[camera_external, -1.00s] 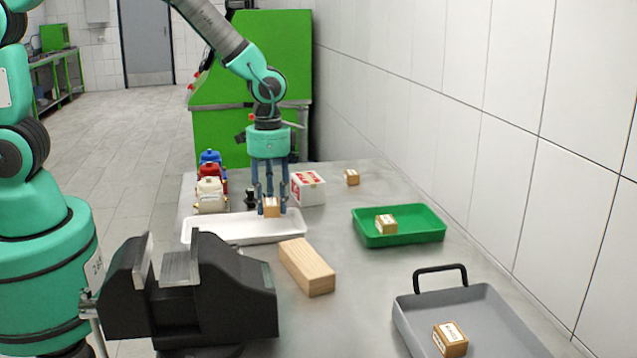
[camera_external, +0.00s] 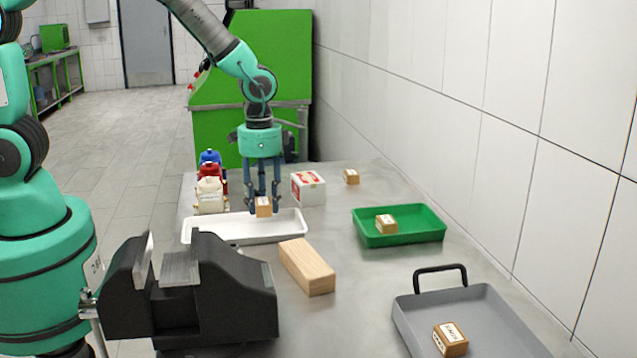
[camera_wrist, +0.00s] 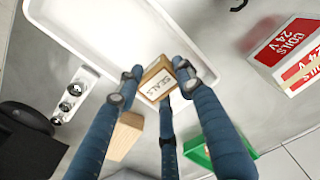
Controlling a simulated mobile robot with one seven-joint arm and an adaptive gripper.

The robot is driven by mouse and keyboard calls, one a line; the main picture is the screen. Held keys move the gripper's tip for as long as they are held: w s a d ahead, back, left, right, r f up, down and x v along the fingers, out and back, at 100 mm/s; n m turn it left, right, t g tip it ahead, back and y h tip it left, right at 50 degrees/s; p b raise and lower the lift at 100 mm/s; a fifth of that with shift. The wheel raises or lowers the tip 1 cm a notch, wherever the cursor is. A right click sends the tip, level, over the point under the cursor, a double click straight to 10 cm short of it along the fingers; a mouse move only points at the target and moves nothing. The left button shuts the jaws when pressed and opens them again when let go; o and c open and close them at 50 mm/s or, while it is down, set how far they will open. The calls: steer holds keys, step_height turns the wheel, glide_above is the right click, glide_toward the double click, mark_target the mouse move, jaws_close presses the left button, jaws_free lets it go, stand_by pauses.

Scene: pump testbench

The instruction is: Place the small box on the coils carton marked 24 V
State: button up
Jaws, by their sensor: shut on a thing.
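My gripper (camera_external: 263,203) is shut on a small brown box (camera_external: 263,208) with a white label. In the wrist view the box (camera_wrist: 157,84) reads SEALS and sits between the fingertips. The gripper points down near the back edge of the white tray (camera_external: 225,231); I cannot tell the exact height. The coils carton (camera_external: 309,189) is white with red labels and stands on the table to the right of the gripper, apart from it. In the wrist view the carton (camera_wrist: 290,42) reads COILS 24 V. Its top looks bare in the external view.
Other small boxes lie on the table behind the carton (camera_external: 352,177), in the green tray (camera_external: 386,223) and in the grey tray (camera_external: 451,338). A wooden block (camera_external: 307,266) and a black vise (camera_external: 215,300) are in front. Coloured bottle-like items (camera_external: 209,190) stand left.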

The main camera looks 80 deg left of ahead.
steer(key=w+d+r+m, duration=0.2)
steer(key=w+r, duration=0.6)
steer(key=w, duration=0.5)
steer(key=r+n, duration=0.2)
steer(key=n, duration=0.1)
glide_above(307, 177)
steer(key=shift+f+b, duration=0.1)
steer(key=shift+b, duration=0.25)
steer(key=shift+d, duration=0.1)
steer(key=shift+f, duration=1.35)
steer(key=shift+f+b, duration=0.6)
steer(key=shift+f, duration=2.05)
